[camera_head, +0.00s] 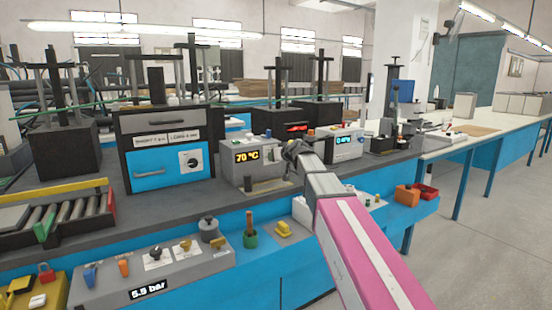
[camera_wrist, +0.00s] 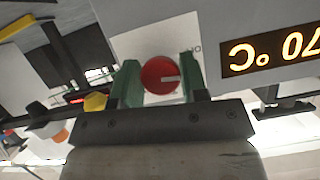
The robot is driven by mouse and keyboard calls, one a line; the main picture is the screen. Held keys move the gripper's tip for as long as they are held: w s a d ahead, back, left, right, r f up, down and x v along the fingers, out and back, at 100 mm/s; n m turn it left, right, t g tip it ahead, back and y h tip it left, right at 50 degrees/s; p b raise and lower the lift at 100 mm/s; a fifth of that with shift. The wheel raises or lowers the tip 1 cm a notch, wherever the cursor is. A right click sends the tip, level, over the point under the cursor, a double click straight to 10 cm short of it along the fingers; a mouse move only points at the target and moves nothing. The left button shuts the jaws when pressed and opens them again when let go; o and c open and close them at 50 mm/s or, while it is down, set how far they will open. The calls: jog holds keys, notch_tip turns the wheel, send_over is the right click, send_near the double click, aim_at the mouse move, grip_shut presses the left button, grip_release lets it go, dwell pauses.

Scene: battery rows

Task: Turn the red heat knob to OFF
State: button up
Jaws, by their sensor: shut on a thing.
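The red heat knob (camera_wrist: 159,75) shows in the wrist view on the face of a light grey box, with a pale pointer line towards the right of that picture. My gripper (camera_wrist: 158,80) has its two green fingers on either side of the knob and is shut on it. Beside the knob is an orange display (camera_wrist: 277,50), upside down in this view. In the head view the same display (camera_head: 247,156) reads 70 °C on the grey heater box (camera_head: 238,177). There my arm hides the knob and the fingertips. Only part of the knob's lettering shows.
A second white box with a blue display (camera_head: 344,140) stands right of my arm. A black and blue oven-like unit (camera_head: 165,148) stands left. A grey panel reading 5.5 bar (camera_head: 150,290) is in front.

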jog(key=shift+s+f+n+h, duration=0.1)
jog(key=shift+n+h, duration=0.3)
dwell(0.3)
jog(key=o, duration=0.9)
jog(key=v, duration=1)
jog(key=shift+s+d, duration=0.2)
jog(key=shift+s, duration=0.2)
